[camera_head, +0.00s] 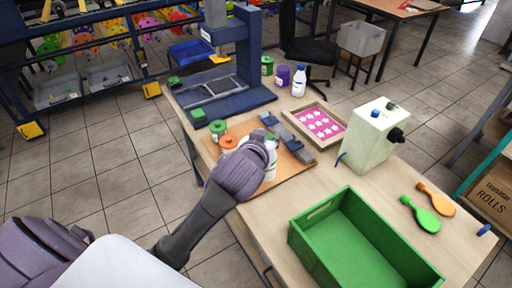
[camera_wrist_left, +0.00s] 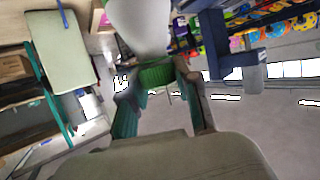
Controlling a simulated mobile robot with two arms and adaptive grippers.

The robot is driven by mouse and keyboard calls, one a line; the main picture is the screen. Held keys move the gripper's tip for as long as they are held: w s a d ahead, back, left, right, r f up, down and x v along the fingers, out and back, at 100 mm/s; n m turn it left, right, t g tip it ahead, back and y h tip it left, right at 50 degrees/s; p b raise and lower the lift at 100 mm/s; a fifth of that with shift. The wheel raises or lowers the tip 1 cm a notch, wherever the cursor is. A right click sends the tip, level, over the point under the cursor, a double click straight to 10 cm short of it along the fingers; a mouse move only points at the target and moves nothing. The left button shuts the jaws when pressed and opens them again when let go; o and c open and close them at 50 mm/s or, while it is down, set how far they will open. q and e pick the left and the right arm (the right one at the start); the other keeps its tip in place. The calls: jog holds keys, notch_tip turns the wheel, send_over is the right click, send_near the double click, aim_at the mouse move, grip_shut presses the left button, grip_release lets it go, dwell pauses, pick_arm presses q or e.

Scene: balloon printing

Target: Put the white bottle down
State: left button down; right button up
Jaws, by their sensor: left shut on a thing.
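My left gripper (camera_head: 268,146) is over the brown board on the table and is shut on a white bottle (camera_head: 271,170). In the left wrist view the gripper's fingers (camera_wrist_left: 160,85) close around the bottle's green neck or cap (camera_wrist_left: 157,76), with the white body (camera_wrist_left: 140,25) beyond. In the head view my gripper hides much of the bottle, and I cannot tell whether its base touches the board. My right gripper is not in view.
Nearby are a pink sheet in a wooden frame (camera_head: 344,131), a pale machine (camera_head: 370,138), a green crate (camera_head: 296,232) and a blue press (camera_head: 240,107). Another white bottle (camera_head: 299,83) stands behind.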

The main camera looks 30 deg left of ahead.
pick_arm(q)
jog(key=a+f, duration=0.3)
jog(key=f, duration=0.3)
jog(key=shift+w+a, duration=0.15)
jog(key=shift+w, duration=0.2)
jog(key=shift+f, duration=0.1)
jog(key=c, duration=0.8)
grip_release()
jog(key=shift+c, duration=0.2)
jog(key=v, duration=1.2)
